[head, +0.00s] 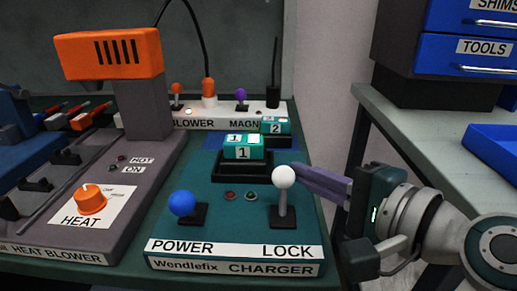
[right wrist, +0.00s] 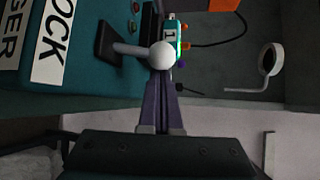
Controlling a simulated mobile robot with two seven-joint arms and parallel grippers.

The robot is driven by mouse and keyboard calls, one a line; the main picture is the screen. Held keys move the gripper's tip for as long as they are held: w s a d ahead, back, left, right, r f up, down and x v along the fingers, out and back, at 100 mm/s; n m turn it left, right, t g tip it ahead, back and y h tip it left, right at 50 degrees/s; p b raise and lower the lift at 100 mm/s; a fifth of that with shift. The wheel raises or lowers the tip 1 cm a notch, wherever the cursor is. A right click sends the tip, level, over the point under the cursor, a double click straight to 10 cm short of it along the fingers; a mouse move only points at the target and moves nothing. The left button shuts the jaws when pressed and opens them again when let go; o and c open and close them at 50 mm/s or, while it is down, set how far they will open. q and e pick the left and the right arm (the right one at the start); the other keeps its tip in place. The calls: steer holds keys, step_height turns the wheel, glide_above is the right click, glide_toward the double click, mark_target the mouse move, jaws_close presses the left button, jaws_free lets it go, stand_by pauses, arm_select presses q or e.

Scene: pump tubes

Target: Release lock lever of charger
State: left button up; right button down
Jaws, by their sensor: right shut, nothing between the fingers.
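The teal charger (head: 232,258) stands on the bench, with labels POWER, LOCK and Wendlefix CHARGER on its front. Its lock lever (head: 284,190) has a white ball on a grey stalk and stands upright in the head view. The power lever (head: 182,204) has a blue ball and leans left. My right gripper (head: 300,182) is shut and empty, its purple fingers pointing left with the tips close beside the white ball. In the right wrist view the fingertips (right wrist: 161,80) are right at the white ball (right wrist: 162,56); I cannot tell whether they touch. My left gripper is not in view.
A blower and magnet panel (head: 225,122) is behind. A side table (head: 440,130) with blue drawers (head: 465,55) is at right.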

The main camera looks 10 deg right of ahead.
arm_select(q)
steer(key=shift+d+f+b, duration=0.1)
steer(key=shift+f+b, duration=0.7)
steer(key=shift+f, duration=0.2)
arm_select(e)
steer(key=shift+s+a+n+t, duration=0.1)
steer(key=shift+s+n+t, duration=0.15)
steer(key=shift+n+t, duration=0.2)
arm_select(q)
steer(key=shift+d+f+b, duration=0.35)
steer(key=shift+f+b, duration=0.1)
steer(key=shift+b, duration=0.05)
arm_select(e)
steer(key=shift+s+r, duration=0.1)
steer(key=shift+r, duration=0.05)
